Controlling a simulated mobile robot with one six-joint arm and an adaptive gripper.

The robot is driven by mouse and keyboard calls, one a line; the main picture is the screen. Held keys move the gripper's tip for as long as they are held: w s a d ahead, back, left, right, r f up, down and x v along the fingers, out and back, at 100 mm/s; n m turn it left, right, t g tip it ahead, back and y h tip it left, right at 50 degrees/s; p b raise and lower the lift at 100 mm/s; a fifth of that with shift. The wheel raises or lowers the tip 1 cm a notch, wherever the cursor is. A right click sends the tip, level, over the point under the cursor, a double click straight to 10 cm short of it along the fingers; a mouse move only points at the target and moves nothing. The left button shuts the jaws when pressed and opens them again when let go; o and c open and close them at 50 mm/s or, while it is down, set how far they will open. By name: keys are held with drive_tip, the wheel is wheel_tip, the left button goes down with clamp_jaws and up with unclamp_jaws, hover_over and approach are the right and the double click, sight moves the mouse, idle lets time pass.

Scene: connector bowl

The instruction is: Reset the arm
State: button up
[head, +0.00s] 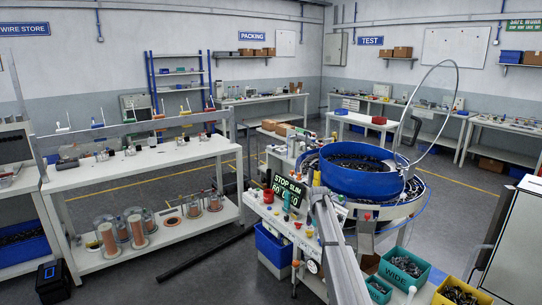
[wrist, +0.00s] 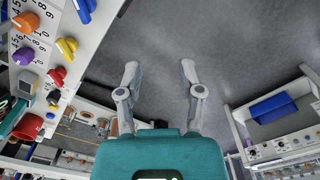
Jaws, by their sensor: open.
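My gripper (wrist: 160,72) shows in the wrist view with its two grey fingers spread wide apart. It is open and nothing is between the fingers. Only grey floor shows between and beyond the fingertips, and they touch nothing. The teal gripper body (wrist: 160,158) fills the lower middle of the wrist view. In the head view a grey arm link of mine runs up from the bottom edge, right of centre. I cannot make out the gripper there.
A panel with coloured knobs (wrist: 25,22) is close on the left in the wrist view. In the head view a blue bowl (head: 350,183) stands beyond my arm. A green bin (head: 390,276) and yellow bin (head: 438,298) sit at lower right. Open floor (head: 215,265) lies left.

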drive_tip(key=s+f+m+b, duration=0.3)
drive_tip(key=s+m, duration=0.2)
drive_tip(key=s, duration=0.9)
drive_tip(key=s+a+f+m+b, duration=0.1)
drive_tip(key=s+f+m+b, duration=0.2)
drive_tip(key=s, duration=1.2)
drive_tip(key=s+a+f+m+b, duration=0.1)
drive_tip(key=s+m, duration=0.6)
drive_tip(key=s, duration=0.8)
wheel_tip(320, 180, down, 2)
drive_tip(key=shift+s+m+b, duration=0.2)
drive_tip(key=shift+m+b, duration=0.2)
drive_tip(key=shift+b, duration=0.5)
drive_tip(key=shift+d, duration=0.1)
